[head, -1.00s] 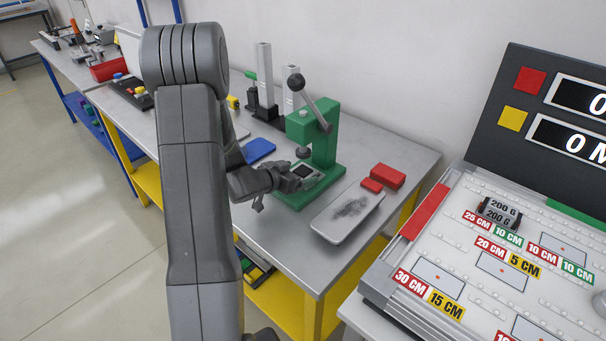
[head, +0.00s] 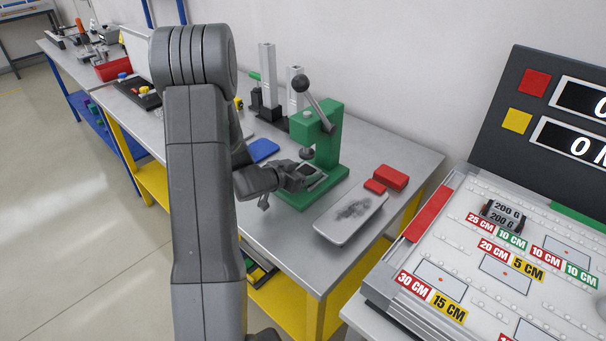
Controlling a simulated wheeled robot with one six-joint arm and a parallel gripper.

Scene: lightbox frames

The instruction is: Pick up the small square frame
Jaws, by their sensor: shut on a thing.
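The small square frame (head: 307,170) is dark in the middle with a pale rim. It sits at the base of the green press (head: 328,140), under the press's ram. My gripper (head: 297,178) reaches in from the left and is shut on the frame's near left side. The fingers hide part of the frame. I cannot tell whether the frame rests on the press base or is slightly raised.
A pale tray with dark grit (head: 350,214) lies right of the press. Red blocks (head: 390,178) are behind it. A blue pad (head: 263,150) lies left of the press. The press's lever (head: 316,104) and ram stand above my gripper. A labelled board (head: 480,255) is at the right.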

